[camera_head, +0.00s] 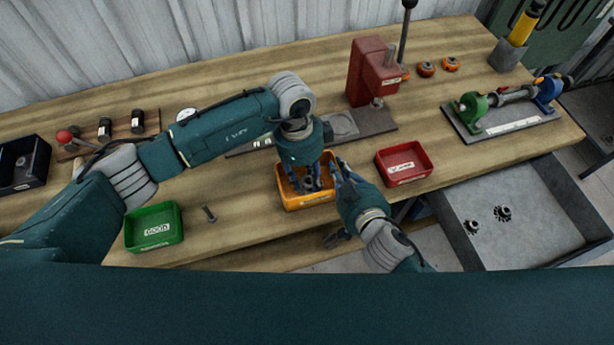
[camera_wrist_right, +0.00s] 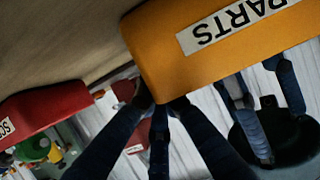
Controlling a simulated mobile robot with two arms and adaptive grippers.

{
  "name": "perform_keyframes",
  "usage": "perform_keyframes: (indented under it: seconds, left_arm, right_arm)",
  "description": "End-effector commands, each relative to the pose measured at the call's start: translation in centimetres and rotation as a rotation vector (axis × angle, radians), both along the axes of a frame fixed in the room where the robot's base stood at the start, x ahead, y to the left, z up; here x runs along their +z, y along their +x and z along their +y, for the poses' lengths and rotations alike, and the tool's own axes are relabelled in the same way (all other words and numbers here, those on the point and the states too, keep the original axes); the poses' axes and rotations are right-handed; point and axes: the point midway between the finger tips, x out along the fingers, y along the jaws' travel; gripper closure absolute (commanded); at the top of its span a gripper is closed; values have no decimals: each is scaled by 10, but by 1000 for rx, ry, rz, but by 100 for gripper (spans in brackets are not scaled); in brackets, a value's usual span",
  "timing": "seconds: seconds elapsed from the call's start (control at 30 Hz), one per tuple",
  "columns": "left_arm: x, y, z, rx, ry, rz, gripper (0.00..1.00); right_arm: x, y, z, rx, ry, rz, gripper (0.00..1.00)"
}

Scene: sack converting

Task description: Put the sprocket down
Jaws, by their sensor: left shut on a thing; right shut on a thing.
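My left gripper (camera_head: 311,184) reaches down into the orange parts bin (camera_head: 307,201), its fingers shut on a small dark thing (camera_head: 308,182), likely the sprocket; its shape is mostly hidden by the fingers and bin. My right gripper (camera_head: 341,165) is at the bin's right corner, shut on the bin's edge. In the right wrist view its fingers (camera_wrist_right: 160,105) meet the corner of the orange bin (camera_wrist_right: 215,62), and my left gripper's dark fingers (camera_wrist_right: 265,110) show behind the bin. Two dark toothed sprockets (camera_head: 503,213) (camera_head: 472,226) lie in the grey drawer (camera_head: 545,240).
A red bin (camera_head: 404,163) stands right of the orange one, a green bin (camera_head: 153,228) to the left with a bolt (camera_head: 209,214) beside it. A red press (camera_head: 372,72) stands behind. A fixture (camera_head: 505,112) sits at the right. Bare wood lies left of the orange bin.

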Motion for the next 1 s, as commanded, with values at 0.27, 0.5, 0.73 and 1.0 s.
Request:
perform_keyframes:
  seconds: [0.27,0.5,0.73,1.0]
  left_arm:
    - [-2,0,0,0,0,0,59]
    - [-2,0,0,0,0,0,59]
    - [18,3,2,1,-1,-5,59]
    - [76,6,8,-1,-1,-5,59]
  right_arm:
    - [0,0,0,0,0,-1,100]
    - [0,0,0,0,0,-1,100]
    - [1,0,0,0,0,-1,100]
    - [1,0,0,0,1,-2,100]
